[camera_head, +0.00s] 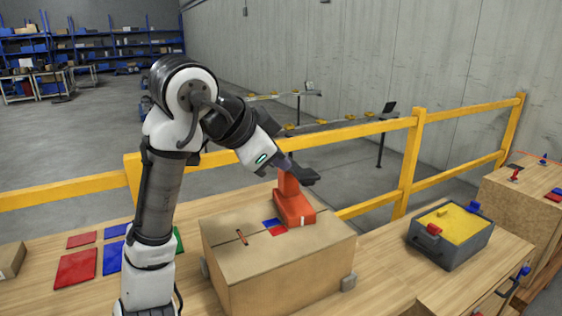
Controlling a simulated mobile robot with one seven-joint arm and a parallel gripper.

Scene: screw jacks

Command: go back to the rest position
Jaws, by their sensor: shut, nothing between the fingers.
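My arm rises at the left of the middle and bends over to the right. My gripper (302,176) is at its end, small and dark, just above the top of an orange-red screw jack (294,207). The gripper is shut and holds nothing. I cannot tell whether it touches the jack. The jack stands upright on a large brown box (275,262), beside small blue and red patches on the box's top.
The box stands on a wooden bench (371,285). Red (76,268) and blue flat squares lie to the left, partly behind my arm. A grey bin (449,252) with a yellow top stands right. A yellow railing (408,165) runs behind the bench.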

